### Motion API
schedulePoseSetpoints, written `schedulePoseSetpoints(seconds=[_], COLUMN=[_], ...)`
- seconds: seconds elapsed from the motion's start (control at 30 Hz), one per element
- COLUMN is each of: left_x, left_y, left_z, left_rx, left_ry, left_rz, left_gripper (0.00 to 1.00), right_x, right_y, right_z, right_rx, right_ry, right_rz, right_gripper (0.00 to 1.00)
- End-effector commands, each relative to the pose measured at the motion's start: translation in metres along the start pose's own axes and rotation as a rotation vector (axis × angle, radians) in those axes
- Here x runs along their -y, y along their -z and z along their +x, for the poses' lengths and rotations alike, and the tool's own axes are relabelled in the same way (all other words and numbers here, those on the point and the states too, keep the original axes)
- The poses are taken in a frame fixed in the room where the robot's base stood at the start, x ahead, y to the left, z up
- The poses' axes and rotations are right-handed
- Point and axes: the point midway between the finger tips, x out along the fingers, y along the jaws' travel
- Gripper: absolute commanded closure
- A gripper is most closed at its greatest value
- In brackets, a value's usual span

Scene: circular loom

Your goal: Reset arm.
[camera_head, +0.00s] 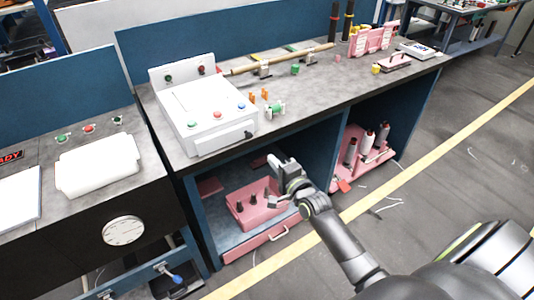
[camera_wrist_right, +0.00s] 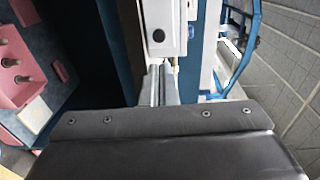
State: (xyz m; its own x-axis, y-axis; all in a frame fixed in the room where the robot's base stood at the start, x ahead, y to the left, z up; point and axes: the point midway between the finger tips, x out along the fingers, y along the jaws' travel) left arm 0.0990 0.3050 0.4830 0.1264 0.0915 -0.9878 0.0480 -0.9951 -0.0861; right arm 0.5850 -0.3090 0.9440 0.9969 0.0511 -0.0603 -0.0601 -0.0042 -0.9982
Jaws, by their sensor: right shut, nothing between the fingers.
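My right arm comes in from the lower right in the head view. Its gripper (camera_head: 273,160) is in front of the workbench's open lower bay, just below the bench top's front edge. In the right wrist view the two fingers (camera_wrist_right: 164,84) lie together, shut with nothing between them. A pink bin (camera_head: 243,215) with several dark upright pegs stands in the bay below and left of the gripper. The bin also shows at the left of the right wrist view (camera_wrist_right: 14,65). My left gripper is not in view.
The bench top (camera_head: 325,88) carries a white control box (camera_head: 205,112) close to the gripper. A pink rack (camera_head: 372,165) with bobbins stands in the right bay. A second machine (camera_head: 125,200) stands at left. The floor (camera_head: 440,180) to the right is mostly open.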

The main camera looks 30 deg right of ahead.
Motion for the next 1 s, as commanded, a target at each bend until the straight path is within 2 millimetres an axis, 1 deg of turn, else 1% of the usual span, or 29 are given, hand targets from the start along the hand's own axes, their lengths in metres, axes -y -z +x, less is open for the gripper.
schedulePoseSetpoints(seconds=[0.03, 0.13, 0.23, 0.37, 0.43, 0.47, 0.57, 0.6, 0.67, 0.7, 0.73, 0.77, 0.8, 0.87, 0.9, 0.97, 1.0], left_x=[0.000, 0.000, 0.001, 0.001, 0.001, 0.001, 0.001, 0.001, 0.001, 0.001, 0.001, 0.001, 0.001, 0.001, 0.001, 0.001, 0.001], left_y=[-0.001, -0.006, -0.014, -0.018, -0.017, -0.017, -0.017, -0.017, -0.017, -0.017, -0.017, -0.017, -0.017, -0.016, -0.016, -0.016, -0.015], left_z=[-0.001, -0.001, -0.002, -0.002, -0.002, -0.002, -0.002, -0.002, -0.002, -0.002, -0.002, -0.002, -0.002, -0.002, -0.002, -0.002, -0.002], left_rx=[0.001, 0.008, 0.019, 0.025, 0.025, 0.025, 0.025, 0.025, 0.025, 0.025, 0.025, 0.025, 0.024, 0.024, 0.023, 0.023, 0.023], left_ry=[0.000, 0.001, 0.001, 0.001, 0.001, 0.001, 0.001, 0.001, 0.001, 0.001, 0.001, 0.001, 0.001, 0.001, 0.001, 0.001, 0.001], left_rz=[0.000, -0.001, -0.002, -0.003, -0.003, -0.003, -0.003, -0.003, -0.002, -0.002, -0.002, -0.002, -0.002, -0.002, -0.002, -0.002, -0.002], left_gripper=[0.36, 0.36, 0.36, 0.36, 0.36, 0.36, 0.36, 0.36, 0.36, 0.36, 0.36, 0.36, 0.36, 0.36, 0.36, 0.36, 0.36], right_x=[0.000, 0.000, 0.000, -0.001, -0.008, -0.016, -0.057, -0.081, -0.122, -0.151, -0.173, -0.194, -0.221, -0.259, -0.284, -0.319, -0.341], right_y=[0.000, 0.000, 0.000, 0.000, 0.001, 0.002, 0.008, 0.011, 0.015, 0.018, 0.019, 0.020, 0.022, 0.022, 0.022, 0.020, 0.019], right_z=[-0.006, -0.013, -0.016, -0.017, -0.018, -0.018, -0.026, -0.032, -0.045, -0.056, -0.066, -0.077, -0.092, -0.118, -0.136, -0.167, -0.189], right_rx=[0.000, 0.000, 0.000, 0.000, -0.004, -0.008, -0.022, -0.026, -0.026, -0.018, -0.009, 0.003, 0.023, 0.064, 0.097, 0.157, 0.202], right_ry=[0.000, -0.001, 0.000, -0.002, -0.017, -0.032, -0.121, -0.172, -0.263, -0.328, -0.377, -0.425, -0.489, -0.582, -0.643, -0.731, -0.787], right_rz=[0.000, 0.000, 0.001, -0.001, -0.016, -0.029, -0.118, -0.172, -0.266, -0.334, -0.386, -0.435, -0.501, -0.597, -0.659, -0.748, -0.804], right_gripper=[1.00, 1.00, 1.00, 1.00, 1.00, 1.00, 1.00, 1.00, 1.00, 1.00, 1.00, 1.00, 1.00, 1.00, 1.00, 1.00, 1.00])
